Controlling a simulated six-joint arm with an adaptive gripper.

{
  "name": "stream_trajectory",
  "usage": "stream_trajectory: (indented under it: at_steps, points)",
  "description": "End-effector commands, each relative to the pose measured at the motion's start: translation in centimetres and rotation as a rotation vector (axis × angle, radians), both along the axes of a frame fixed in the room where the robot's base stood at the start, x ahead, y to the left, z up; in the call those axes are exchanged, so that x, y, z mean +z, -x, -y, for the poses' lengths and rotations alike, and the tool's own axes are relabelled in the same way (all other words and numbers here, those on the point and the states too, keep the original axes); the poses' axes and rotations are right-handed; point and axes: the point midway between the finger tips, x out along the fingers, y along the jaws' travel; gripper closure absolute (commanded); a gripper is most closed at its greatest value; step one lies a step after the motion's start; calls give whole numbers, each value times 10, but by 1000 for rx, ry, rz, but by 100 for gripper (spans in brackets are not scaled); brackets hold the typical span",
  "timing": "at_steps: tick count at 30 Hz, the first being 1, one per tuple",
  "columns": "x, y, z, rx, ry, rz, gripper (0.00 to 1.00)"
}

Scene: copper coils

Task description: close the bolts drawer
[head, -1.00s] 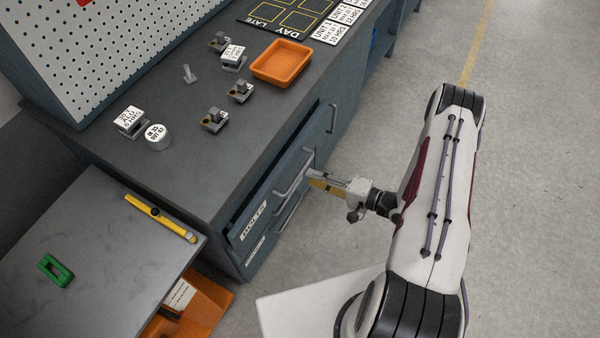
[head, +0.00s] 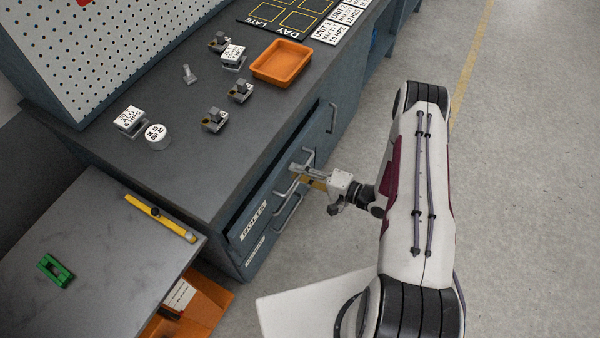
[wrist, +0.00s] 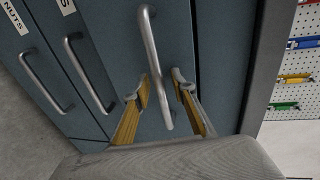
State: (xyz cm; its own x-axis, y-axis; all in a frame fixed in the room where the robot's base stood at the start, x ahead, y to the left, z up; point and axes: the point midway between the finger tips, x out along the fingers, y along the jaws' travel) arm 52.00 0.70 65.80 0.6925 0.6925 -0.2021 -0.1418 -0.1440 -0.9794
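The bolts drawer (head: 268,208) is the upper drawer at the near end of the blue cabinet, with a white label on its front. It stands slightly out, with a dark gap under the worktop. My gripper (head: 297,172) is at its metal handle. In the wrist view the handle (wrist: 150,45) passes between the two yellow-sided fingers of my gripper (wrist: 160,88). The fingers are apart, one on each side, with no clear grip on the bar.
Lower drawers with handles (wrist: 42,82) lie beside it in the wrist view, one labelled NUTS. The worktop (head: 165,185) holds an orange tray (head: 282,62) and several small parts. A grey side table (head: 90,260) is at lower left. Open floor (head: 520,200) lies right.

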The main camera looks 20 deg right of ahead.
Motion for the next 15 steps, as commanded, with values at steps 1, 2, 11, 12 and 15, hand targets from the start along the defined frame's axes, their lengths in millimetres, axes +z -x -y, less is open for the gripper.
stream_trajectory:
  at_steps: [1,2,11,12,15]
  points:
    - [0,0,0,0,0,0,75]
    - [0,0,0,0,0,0,75]
    - [0,0,0,0,0,0,100]
    - [0,0,0,0,0,0,100]
    - [0,-2,-3,1,1,1,100]
